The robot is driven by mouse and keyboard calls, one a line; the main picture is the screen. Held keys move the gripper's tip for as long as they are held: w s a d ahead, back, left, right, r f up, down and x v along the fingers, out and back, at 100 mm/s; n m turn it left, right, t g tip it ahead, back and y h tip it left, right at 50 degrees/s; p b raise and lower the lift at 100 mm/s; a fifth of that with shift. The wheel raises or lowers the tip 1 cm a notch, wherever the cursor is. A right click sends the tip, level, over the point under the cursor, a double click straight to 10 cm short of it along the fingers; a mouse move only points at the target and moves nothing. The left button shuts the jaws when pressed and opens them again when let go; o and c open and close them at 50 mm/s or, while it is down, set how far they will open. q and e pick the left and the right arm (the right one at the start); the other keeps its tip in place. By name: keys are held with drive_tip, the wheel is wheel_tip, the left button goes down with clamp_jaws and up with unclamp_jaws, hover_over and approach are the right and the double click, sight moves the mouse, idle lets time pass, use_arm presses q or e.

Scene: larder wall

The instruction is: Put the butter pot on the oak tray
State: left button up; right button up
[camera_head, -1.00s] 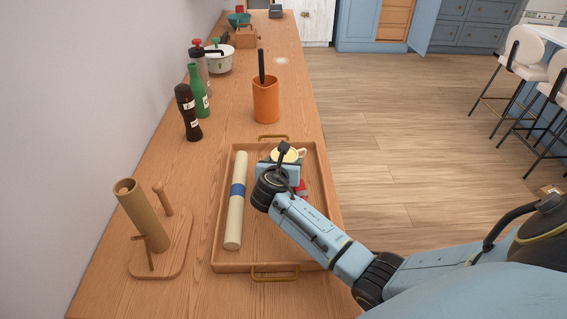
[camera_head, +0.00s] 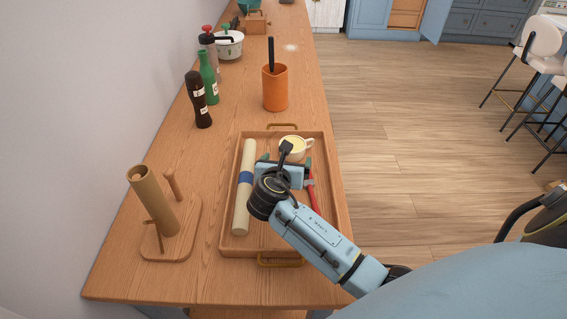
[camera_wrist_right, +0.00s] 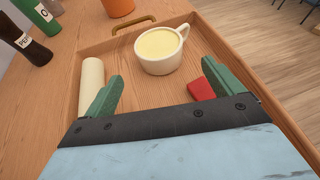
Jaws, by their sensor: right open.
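The butter pot (camera_head: 294,147) is a cream, cup-shaped pot with a handle and pale yellow contents. It stands upright inside the far part of the oak tray (camera_head: 229,250), and shows whole in the wrist view (camera_wrist_right: 159,48). My right gripper (camera_head: 285,161) is over the tray, on the near side of the pot. Its green fingers are spread in the wrist view (camera_wrist_right: 161,75), with the pot beyond them and nothing held. The wrist hides part of the tray floor. My left gripper is not in view.
A pale roll with a blue band (camera_head: 242,195) lies along the tray's left side. A red object (camera_head: 315,199) lies at its right. A wooden stand with a tube (camera_head: 157,207) is left of the tray. Bottles (camera_head: 199,100) and an orange holder (camera_head: 275,90) stand beyond.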

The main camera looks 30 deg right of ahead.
drive_tip(key=v, duration=0.4)
drive_tip(key=shift+a, duration=0.1)
idle(0.4)
